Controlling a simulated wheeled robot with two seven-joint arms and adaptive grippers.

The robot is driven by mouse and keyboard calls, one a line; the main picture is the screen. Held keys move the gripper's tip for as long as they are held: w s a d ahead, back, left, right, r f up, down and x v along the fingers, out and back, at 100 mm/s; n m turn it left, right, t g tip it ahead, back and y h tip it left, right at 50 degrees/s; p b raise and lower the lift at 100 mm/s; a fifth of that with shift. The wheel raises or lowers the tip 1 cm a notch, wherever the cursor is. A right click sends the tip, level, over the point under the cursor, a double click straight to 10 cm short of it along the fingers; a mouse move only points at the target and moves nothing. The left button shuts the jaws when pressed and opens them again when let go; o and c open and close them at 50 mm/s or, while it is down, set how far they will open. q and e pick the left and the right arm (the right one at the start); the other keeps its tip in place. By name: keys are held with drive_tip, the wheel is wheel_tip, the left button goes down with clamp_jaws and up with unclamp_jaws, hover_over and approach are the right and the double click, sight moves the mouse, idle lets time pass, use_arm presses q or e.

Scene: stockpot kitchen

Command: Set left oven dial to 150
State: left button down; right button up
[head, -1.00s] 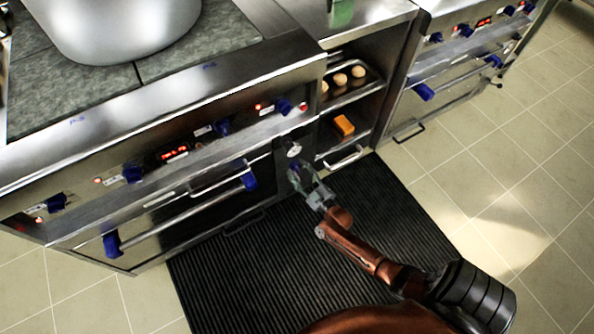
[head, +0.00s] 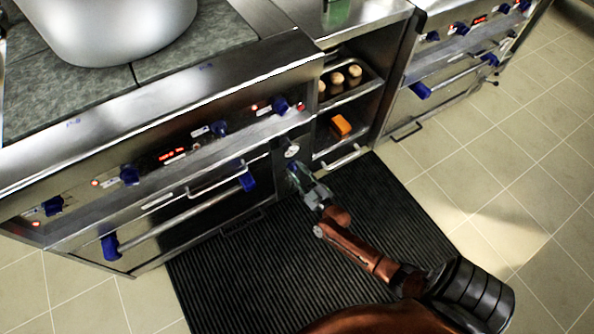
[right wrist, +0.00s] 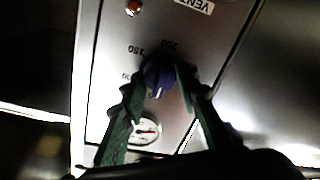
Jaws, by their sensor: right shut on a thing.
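The blue oven dial (right wrist: 158,75) is in the right wrist view, on a steel panel with printed numbers around it, one of which looks like 150. A white mark on the dial points toward the bottom of that picture. My right gripper (right wrist: 160,88) is shut on the dial, with a green finger on either side. In the head view my right gripper (head: 294,172) is at the narrow panel at the oven's right end; it largely hides the dial there. My left gripper is not in view.
Oven handles (head: 190,212) and blue knobs (head: 130,174) are to the left. Open shelves (head: 340,125) stand to the right. A black mat (head: 240,285) covers the floor.

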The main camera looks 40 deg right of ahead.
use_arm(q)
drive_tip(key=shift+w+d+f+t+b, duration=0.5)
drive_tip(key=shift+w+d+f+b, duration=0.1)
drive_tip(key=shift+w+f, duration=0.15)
use_arm(e)
drive_tip(key=m, duration=0.8)
drive_tip(key=m+h, duration=0.1)
drive_tip(key=m, duration=0.7)
drive_tip(key=m+h, duration=0.1)
drive_tip(key=m, duration=0.8)
drive_tip(key=shift+s+f, duration=0.1)
drive_tip(key=shift+f, duration=0.15)
drive_tip(key=shift+m, duration=0.3)
drive_tip(key=o, duration=1.2)
drive_tip(key=shift+c, duration=0.2)
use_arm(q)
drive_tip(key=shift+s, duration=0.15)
